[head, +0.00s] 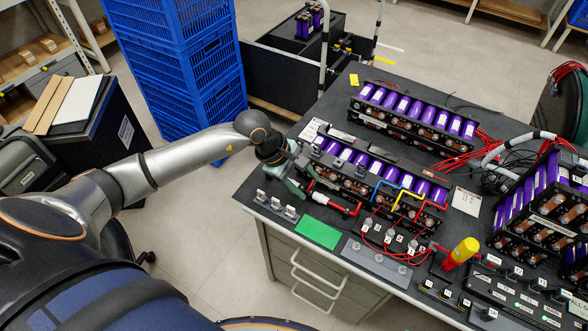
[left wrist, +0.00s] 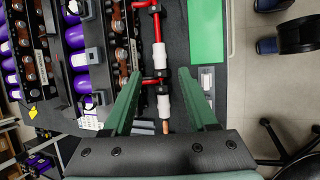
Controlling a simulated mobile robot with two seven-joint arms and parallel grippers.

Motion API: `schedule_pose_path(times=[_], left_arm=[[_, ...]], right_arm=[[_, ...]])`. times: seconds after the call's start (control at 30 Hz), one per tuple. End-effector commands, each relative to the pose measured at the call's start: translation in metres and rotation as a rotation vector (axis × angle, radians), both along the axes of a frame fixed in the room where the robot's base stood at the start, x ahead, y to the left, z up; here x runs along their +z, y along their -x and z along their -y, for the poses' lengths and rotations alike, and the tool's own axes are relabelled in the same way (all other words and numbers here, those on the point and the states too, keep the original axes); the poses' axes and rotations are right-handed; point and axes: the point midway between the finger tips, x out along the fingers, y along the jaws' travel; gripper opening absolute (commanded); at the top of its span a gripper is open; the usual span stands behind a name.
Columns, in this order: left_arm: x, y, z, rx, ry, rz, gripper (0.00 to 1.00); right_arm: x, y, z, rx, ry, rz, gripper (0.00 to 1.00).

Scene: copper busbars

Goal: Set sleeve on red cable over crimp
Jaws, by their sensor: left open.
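The red cable (head: 352,211) lies at the front left of the bench, beside the battery module (head: 365,172). In the left wrist view the red cable (left wrist: 159,30) runs straight between my fingers. It carries two white sleeves, an upper one (left wrist: 159,55) and a lower one (left wrist: 164,105), with a red branch between them. A copper-coloured end (left wrist: 166,127) sticks out below the lower sleeve. Whether a crimp lies under either sleeve cannot be seen. My left gripper (left wrist: 160,74) is open, its green fingers on either side of the cable, apart from it. It also shows in the head view (head: 298,178). My right gripper is not in view.
A green mat (head: 318,233) lies in front of the cable. Small upright holders (head: 276,206) stand at the bench's left edge. A yellow-handled tool (head: 461,252) stands to the right. A second battery module (head: 415,118) is behind. Blue crates (head: 185,70) are stacked beyond the bench.

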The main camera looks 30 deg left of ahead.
Motion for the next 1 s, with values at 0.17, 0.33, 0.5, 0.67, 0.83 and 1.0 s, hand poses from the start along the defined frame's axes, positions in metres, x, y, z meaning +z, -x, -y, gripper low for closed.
schedule_pose_path(times=[0.17, 0.33, 0.5, 0.67, 0.83, 1.0], left_arm=[[0.032, 0.010, -0.016, 0.000, -0.004, 0.003, 0.58], [0.050, 0.015, -0.023, 0.001, -0.002, 0.001, 0.58], [0.056, 0.017, -0.025, 0.001, -0.001, 0.000, 0.58], [0.056, 0.017, -0.025, 0.001, 0.000, 0.000, 0.58], [0.056, 0.017, -0.025, 0.001, -0.001, 0.000, 0.58], [0.055, 0.018, -0.021, 0.004, 0.016, -0.006, 0.58]], right_arm=[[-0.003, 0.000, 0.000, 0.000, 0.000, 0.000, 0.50], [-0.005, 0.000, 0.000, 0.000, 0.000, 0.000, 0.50], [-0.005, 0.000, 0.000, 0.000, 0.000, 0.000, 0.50], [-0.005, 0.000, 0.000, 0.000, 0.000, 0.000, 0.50], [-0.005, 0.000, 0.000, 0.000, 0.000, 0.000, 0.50], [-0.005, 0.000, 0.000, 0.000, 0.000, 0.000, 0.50]])
